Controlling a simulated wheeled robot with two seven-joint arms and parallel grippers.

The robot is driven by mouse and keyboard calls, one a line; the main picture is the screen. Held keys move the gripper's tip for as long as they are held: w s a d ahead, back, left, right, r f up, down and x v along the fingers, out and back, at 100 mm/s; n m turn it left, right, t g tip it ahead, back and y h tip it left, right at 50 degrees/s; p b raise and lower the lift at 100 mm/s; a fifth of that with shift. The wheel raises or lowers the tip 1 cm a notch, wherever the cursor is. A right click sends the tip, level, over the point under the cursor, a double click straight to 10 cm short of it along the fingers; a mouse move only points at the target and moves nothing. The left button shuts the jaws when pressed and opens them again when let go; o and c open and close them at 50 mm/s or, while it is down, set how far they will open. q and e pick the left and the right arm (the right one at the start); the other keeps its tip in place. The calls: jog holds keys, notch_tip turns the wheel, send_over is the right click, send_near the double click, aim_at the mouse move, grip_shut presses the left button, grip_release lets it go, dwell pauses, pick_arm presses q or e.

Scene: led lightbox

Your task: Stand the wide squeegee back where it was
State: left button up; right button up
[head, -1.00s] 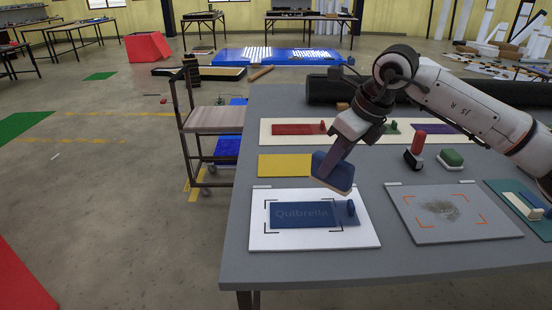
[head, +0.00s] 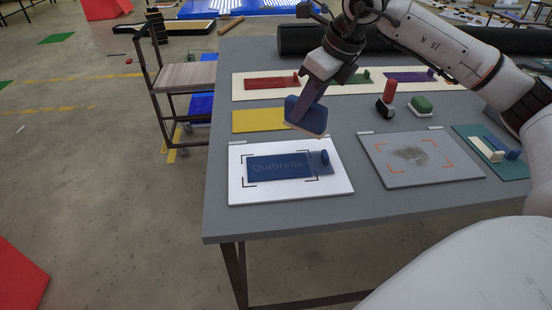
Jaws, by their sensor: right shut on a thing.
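My right gripper (head: 316,92) is shut on a blue, wide, flat tool with a tan edge, which looks like the wide squeegee (head: 305,116). A gap to the table (head: 290,219) seems to show, but the exact height is hard to tell. The white board carries a dark blue panel (head: 275,167) lettered "Quibrella" inside corner marks, with a blue-knobbed plate (head: 320,160) at its right end. My left gripper is not in view.
A yellow mat (head: 258,121) lies behind the white board. A cream strip (head: 315,88) holds red, green and purple pieces. A red-handled tool (head: 387,98), a green-topped block (head: 421,105), a smudged grey board (head: 380,168) and a teal mat (head: 508,167) with tools lie right.

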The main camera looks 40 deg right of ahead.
jog(key=shift+r+p, duration=0.3)
jog(key=shift+r, duration=1.5)
